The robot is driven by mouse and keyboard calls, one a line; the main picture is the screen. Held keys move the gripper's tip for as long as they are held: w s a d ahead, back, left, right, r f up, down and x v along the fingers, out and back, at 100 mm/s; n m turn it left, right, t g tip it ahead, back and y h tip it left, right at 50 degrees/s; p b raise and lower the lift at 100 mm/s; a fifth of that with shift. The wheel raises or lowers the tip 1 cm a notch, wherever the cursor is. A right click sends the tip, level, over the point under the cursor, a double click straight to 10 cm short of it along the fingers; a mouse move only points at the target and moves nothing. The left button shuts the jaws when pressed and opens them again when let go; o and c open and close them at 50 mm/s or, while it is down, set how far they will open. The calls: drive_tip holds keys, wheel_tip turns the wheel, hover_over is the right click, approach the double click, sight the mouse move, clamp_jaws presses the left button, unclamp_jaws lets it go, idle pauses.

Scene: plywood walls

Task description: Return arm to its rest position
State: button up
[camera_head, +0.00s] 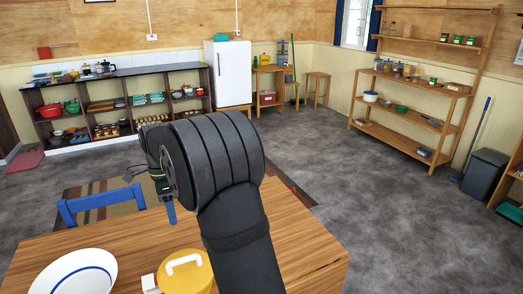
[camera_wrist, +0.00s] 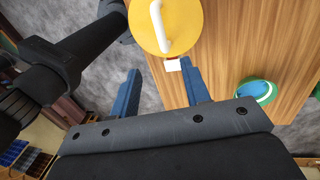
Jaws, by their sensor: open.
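My arm reaches up over the wooden table (camera_head: 310,262) in the head view, and its dark links hide part of the tabletop. My gripper (camera_wrist: 162,80) shows in the wrist view with two blue fingers spread apart and nothing between them. In the head view a blue finger shows below the wrist, and the rest of the gripper is mostly hidden. A yellow lid or pot with a white handle (camera_head: 197,276) stands on the table below the gripper. It also shows in the wrist view (camera_wrist: 185,40), beyond the fingertips and apart from them.
A white plate with a blue rim (camera_head: 75,275) lies at the table's front left. A green and blue bowl (camera_wrist: 258,92) is on the table in the wrist view. A blue chair (camera_head: 98,202) stands behind the table. Shelves and a white fridge (camera_head: 230,75) line the walls.

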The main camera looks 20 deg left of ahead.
sight(183, 260)
drive_tip(key=f, duration=0.5)
drive_tip(key=s+d+f, duration=0.1)
drive_tip(key=f, duration=0.5)
drive_tip(key=s+d+f, duration=0.1)
drive_tip(key=f, duration=0.5)
drive_tip(key=shift+s+d, duration=0.2)
drive_tip(key=shift+s, duration=0.05)
drive_tip(key=shift+f, duration=0.15)
drive_tip(key=shift+n, duration=1)
